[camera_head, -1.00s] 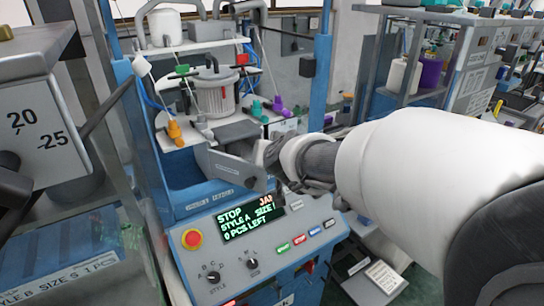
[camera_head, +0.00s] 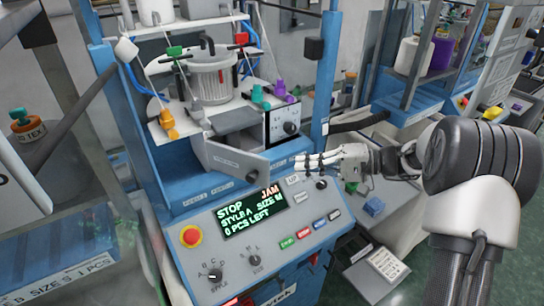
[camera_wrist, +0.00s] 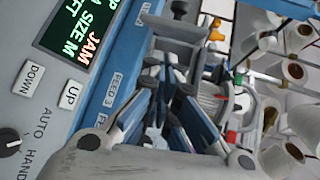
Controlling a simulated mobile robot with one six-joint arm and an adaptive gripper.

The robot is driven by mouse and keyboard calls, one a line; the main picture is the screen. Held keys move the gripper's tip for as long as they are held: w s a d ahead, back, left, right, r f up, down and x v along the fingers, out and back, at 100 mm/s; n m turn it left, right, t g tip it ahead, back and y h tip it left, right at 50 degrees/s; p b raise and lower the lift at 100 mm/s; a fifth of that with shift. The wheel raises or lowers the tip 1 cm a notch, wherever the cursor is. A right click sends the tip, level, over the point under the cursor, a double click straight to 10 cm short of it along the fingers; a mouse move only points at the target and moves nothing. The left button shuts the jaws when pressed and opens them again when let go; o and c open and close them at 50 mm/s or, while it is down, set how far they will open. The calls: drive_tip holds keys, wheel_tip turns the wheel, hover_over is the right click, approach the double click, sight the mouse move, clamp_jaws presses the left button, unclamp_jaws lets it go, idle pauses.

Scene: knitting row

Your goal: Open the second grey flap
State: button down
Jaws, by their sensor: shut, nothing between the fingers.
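A grey flap (camera_head: 237,160) stands out at an angle from the front of the knitting machine, below a dark grey plate (camera_head: 236,120). A narrow gap shows behind its right end. My gripper (camera_head: 304,163) is shut and empty, just right of the flap's free end and above the control panel; whether they touch is unclear. In the wrist view a grey flap-like part (camera_wrist: 180,45) lies at upper middle, beside the blue strip with feed labels (camera_wrist: 110,90). Which flap counts as the second I cannot tell.
The control panel (camera_head: 260,235) shows STOP, JAM and 0 PCS LEFT on its screen, with a red stop button (camera_head: 191,237). Another machine with yarn cones (camera_head: 442,55) stands at right.

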drive_tip(key=w+d+t+y, duration=0.1)
drive_tip(key=w+d+y, duration=0.1)
drive_tip(key=w+d, duration=0.1)
drive_tip(key=s+a+b, duration=0.2)
drive_tip(key=a, duration=0.9)
drive_tip(key=shift+a+f, duration=0.2)
drive_tip(key=shift+f, duration=0.25)
drive_tip(key=shift+s, duration=0.15)
